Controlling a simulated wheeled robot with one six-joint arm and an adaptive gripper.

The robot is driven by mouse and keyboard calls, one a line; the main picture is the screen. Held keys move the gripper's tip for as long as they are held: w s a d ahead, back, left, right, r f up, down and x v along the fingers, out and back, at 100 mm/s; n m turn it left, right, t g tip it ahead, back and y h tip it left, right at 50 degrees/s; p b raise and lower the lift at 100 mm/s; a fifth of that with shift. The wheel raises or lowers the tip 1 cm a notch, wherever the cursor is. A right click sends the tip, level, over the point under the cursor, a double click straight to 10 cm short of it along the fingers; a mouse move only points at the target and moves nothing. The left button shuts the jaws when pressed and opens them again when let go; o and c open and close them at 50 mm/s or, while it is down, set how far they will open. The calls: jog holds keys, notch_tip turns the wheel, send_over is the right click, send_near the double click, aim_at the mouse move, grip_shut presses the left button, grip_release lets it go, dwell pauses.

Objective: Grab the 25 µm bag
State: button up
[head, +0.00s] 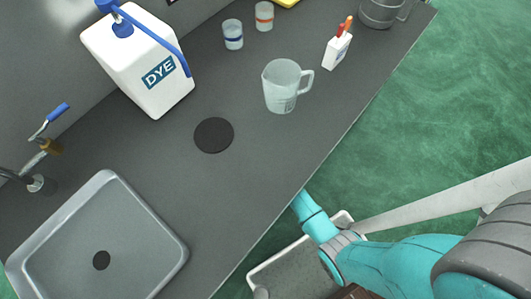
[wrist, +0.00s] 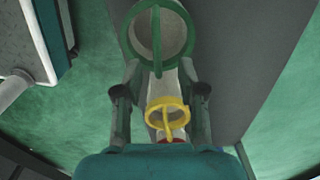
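Ring-mouthed bags show in the wrist view: one with a wide green ring (wrist: 186,40) at the top, one with a smaller yellow ring (wrist: 183,107) below it, and a bit of red (wrist: 178,139) lower down. No micron label is readable, so I cannot tell which is the 25 µm bag. My gripper (wrist: 162,92) is open, its two fingers wide apart. The yellow ring appears between the fingers in the picture; I see no finger closed on it. In the head view the bags and my gripper are hidden, and my teal arm reaches down past the counter edge.
The dark counter (head: 265,155) holds a sink (head: 150,225), a white DYE container (head: 125,45), a measuring jug (head: 281,88), two small cups and a small white box (head: 336,52). A grey panel (wrist: 240,60) lies close right of my gripper. Green floor is open.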

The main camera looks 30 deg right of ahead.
jog(key=shift+s+f, duration=0.15)
jog(key=shift+f, duration=2.55)
grip_shut()
